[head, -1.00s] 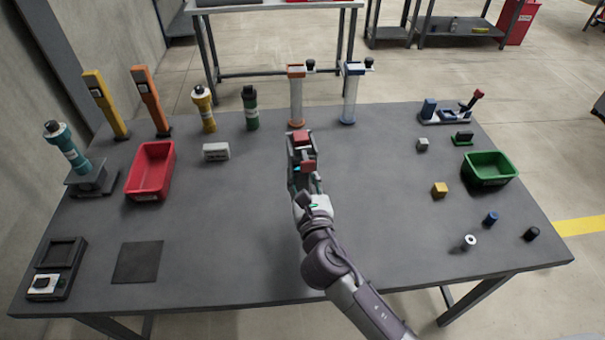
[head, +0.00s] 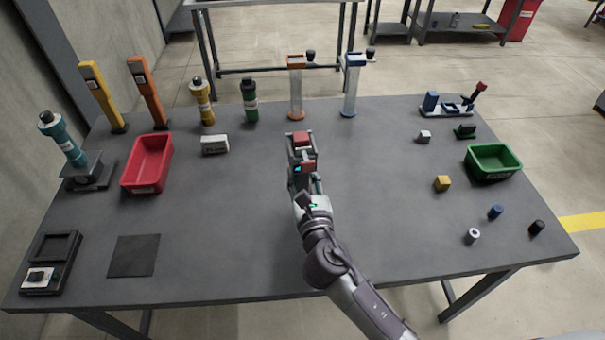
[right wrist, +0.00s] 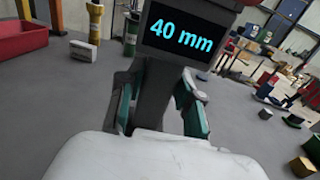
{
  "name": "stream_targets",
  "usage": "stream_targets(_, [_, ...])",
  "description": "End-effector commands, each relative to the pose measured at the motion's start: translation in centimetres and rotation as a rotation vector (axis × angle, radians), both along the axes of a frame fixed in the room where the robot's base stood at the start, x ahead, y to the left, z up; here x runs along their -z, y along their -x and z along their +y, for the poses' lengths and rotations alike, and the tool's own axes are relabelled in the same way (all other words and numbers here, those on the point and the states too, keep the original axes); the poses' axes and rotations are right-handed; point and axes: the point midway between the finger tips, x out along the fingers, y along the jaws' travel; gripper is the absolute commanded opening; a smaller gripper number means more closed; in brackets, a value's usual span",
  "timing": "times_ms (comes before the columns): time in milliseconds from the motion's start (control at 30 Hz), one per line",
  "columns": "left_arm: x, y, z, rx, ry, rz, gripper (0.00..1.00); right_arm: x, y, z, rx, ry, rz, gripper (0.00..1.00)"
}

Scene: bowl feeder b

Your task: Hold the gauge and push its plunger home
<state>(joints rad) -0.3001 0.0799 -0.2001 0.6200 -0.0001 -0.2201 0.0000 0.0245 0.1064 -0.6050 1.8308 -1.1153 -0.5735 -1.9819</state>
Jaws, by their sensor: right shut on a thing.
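The gauge (head: 302,152) is a dark device with red parts at its upper end, near the middle of the table in the head view. In the right wrist view its dark body (right wrist: 156,92) rises between the fingers, and its screen reads "40 mm". My right gripper (head: 305,184) is shut on the gauge's body, with teal finger pads (right wrist: 158,106) on both sides of it. I cannot clearly tell the plunger from the rest, nor whether the gauge touches the table. My left gripper is not in view.
A red bin (head: 149,162) and a small white block (head: 215,145) stand on the left. Two clear columns (head: 297,95) stand behind the gauge. A green bin (head: 493,163) and several small blocks and cylinders are on the right. The table is clear around the gauge.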

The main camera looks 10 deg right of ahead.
Motion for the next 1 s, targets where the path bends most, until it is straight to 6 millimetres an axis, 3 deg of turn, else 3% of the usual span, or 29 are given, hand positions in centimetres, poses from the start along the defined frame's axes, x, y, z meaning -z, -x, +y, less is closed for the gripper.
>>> stream_targets(1000, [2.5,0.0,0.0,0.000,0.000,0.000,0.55,3.0,0.0,0.0,-0.001,0.000,-0.003,0.00])
